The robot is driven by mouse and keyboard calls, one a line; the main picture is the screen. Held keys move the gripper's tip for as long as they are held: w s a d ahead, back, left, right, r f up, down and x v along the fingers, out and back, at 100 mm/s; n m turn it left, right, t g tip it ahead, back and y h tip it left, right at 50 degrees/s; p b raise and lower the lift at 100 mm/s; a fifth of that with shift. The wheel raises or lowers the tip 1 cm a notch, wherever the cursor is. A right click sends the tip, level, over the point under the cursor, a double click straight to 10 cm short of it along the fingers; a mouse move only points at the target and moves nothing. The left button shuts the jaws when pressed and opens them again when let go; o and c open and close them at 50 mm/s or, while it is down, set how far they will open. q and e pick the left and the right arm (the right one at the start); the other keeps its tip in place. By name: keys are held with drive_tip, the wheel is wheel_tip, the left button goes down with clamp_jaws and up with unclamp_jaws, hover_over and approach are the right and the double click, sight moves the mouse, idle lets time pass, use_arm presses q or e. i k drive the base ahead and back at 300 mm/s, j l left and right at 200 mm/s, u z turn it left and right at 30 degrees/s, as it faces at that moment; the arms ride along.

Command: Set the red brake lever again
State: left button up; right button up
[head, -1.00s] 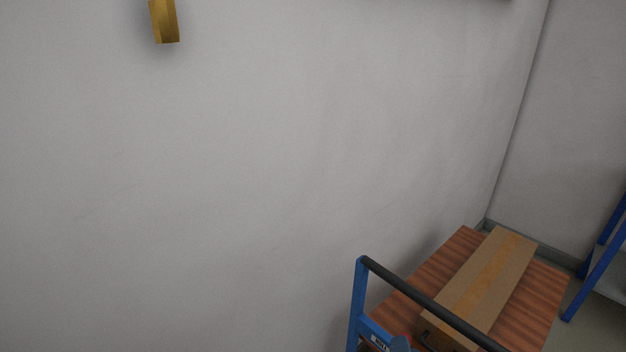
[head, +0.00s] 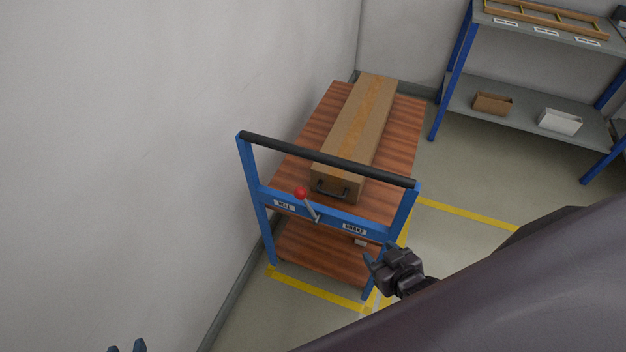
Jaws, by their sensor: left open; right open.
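The brake lever is a grey stem with a red ball knob (head: 301,193) on the blue crossbar (head: 335,212) of a trolley. The lever tilts up and left from its pivot, toward the left label (head: 284,205), which seems to read ROLL. The right label (head: 354,229) reads BRAKE. My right gripper (head: 377,252) is open and empty, below and right of the lever, near the trolley's right post and apart from the knob. Only the fingertips of my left gripper (head: 127,346) show at the bottom left edge, open, far from the lever.
The trolley has a black handle bar (head: 325,158) above the lever and a long cardboard box (head: 362,125) on its wooden deck. The wall stands close on its left. Yellow floor tape (head: 318,292) surrounds it. A blue-framed shelf (head: 530,100) stands back right.

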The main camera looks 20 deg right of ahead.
sight(308, 205)
drive_tip(key=z, duration=0.7)
